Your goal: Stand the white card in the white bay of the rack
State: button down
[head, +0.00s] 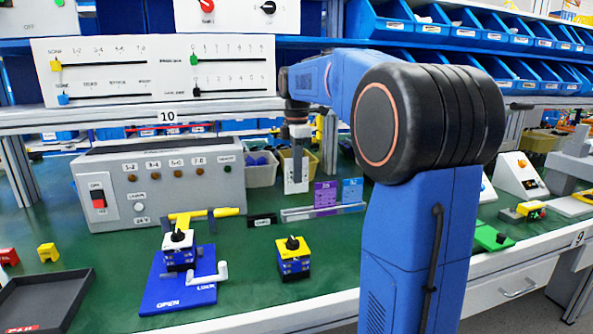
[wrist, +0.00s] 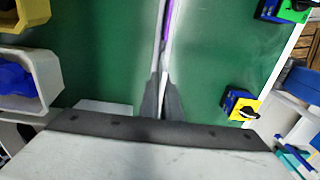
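My gripper (head: 297,148) points down beside the left end of the rack in the head view. It is shut on the white card (head: 296,175), which hangs upright below the fingers. The card's lower edge appears just above the rack's left part; the exact gap cannot be told. The rack (head: 312,214) is a low grey rail on the green bench. A purple card (head: 325,196) and a blue card (head: 352,191) stand in its middle and right. In the wrist view the fingers (wrist: 162,108) pinch a thin, edge-on white strip, with purple beyond it. The white bay's marking is not readable.
Bins (head: 260,170) stand behind the rack, and a grey control box (head: 160,185) is to its left. A small black plate (head: 262,220) lies left of the rack. A yellow-topped switch block (head: 293,257) stands in front. My arm hides the bench to the right.

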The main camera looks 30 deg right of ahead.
jog(key=shift+f, duration=2.45)
jog(key=shift+f, duration=1.85)
jog(key=c, duration=1.9)
grip_release()
notch_tip(320, 180, up, 17)
jog(key=shift+r, duration=0.2)
notch_tip(320, 180, up, 8)
send_over(296, 186)
jog(key=shift+w+d+r, duration=0.1)
jog(key=shift+r, duration=0.4)
